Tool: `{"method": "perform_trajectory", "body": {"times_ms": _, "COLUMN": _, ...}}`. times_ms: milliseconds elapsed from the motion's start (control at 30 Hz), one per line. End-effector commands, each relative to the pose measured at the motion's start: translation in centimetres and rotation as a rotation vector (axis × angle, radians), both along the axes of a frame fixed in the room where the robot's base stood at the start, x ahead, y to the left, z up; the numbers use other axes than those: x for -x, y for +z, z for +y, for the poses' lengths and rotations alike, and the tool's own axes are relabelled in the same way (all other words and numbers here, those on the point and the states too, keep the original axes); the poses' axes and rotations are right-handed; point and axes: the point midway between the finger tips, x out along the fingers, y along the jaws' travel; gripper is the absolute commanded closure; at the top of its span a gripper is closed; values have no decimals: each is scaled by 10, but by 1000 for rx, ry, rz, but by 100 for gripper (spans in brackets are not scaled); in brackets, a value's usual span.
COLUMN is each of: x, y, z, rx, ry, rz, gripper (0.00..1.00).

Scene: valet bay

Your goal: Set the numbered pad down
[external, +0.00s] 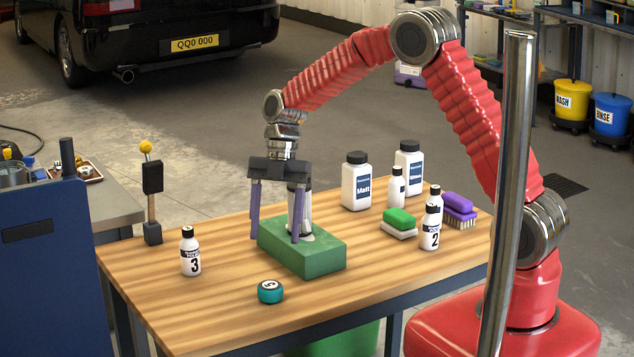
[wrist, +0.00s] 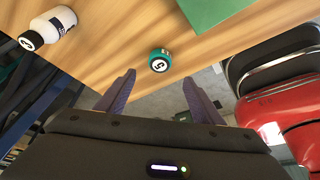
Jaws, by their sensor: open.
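The numbered pad (external: 270,291) is a small teal round pad with a white top face and a dark number that looks like a 5. It rests on the wooden table near the front edge, apart from my gripper. In the wrist view the pad (wrist: 159,60) appears just beyond the gap between my fingertips. My gripper (external: 275,240) points down with its purple fingers spread and nothing between them. It hangs by the green block (external: 322,260), behind the pad; its exact height over the table is hard to tell.
A white bottle numbered 3 (external: 190,252) stands left of the pad. A pale object (external: 305,208), partly hidden by a finger, stands on the green block. Bottles, including number 2 (external: 430,230), and brushes (external: 459,210) stand to the right.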

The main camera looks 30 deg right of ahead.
Motion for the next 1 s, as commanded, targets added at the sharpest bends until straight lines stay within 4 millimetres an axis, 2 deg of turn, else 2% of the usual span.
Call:
{"method": "perform_trajectory", "body": {"times_ms": 267, "x": 0, "y": 0, "z": 0, "rx": 1, "ry": -2, "rz": 0, "gripper": 39}}
{"method": "perform_trajectory", "body": {"times_ms": 433, "x": 2, "y": 12, "z": -8, "rx": 17, "ry": -55, "rz": -7, "gripper": 39}}
{"method": "perform_trajectory", "body": {"times_ms": 667, "x": 11, "y": 54, "z": -39, "rx": 78, "ry": -284, "rz": -27, "gripper": 39}}
{"method": "perform_trajectory", "body": {"times_ms": 1000, "x": 42, "y": 115, "z": -93, "rx": 152, "ry": -709, "rz": -57, "gripper": 39}}
